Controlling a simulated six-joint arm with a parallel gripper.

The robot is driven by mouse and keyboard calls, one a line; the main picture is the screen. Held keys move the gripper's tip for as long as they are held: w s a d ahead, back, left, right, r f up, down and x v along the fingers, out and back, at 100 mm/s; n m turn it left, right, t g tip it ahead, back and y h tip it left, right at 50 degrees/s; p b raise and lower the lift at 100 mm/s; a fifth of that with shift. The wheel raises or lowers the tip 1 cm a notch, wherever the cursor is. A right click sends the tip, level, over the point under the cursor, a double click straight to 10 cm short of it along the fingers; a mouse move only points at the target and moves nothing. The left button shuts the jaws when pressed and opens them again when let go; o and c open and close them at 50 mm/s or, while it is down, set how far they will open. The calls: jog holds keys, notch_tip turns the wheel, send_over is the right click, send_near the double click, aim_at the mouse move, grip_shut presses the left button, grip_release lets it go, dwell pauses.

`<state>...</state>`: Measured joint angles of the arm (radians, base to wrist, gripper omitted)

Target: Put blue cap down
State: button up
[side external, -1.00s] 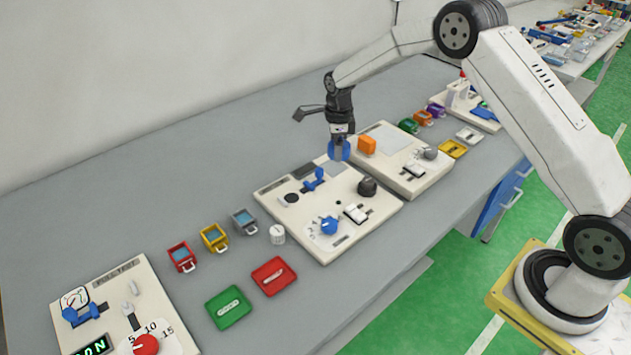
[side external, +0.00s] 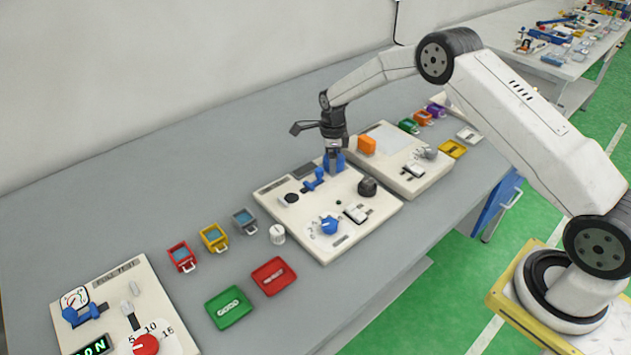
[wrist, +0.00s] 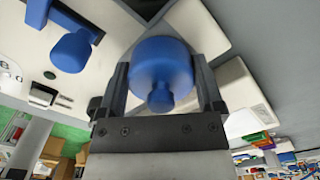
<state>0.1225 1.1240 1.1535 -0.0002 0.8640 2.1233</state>
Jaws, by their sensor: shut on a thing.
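The blue cap (wrist: 162,72) is round with a knob on its near side and sits between the two fingers of my gripper (wrist: 167,95) in the wrist view. In the side external view my gripper (side external: 334,160) points down at the back right corner of the middle white panel (side external: 350,235), with the blue cap (side external: 335,164) low at its fingertips. My gripper is shut on the cap. I cannot tell whether the cap touches the panel. A blue lever (side external: 313,180) stands on the panel just left of the cap; it also shows in the wrist view (wrist: 72,50).
The middle panel also carries a black knob (side external: 367,187) and a blue dial (side external: 329,226). Red (side external: 273,277) and green (side external: 229,307) trays lie at front left.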

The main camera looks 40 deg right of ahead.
jog(key=shift+f, duration=0.2)
jog(key=o, duration=1)
jog(key=shift+c, duration=0.2)
jog(key=shift+r, duration=0.15)
notch_tip(320, 180, up, 12)
jog(key=shift+r, duration=0.1)
dwell(0.4)
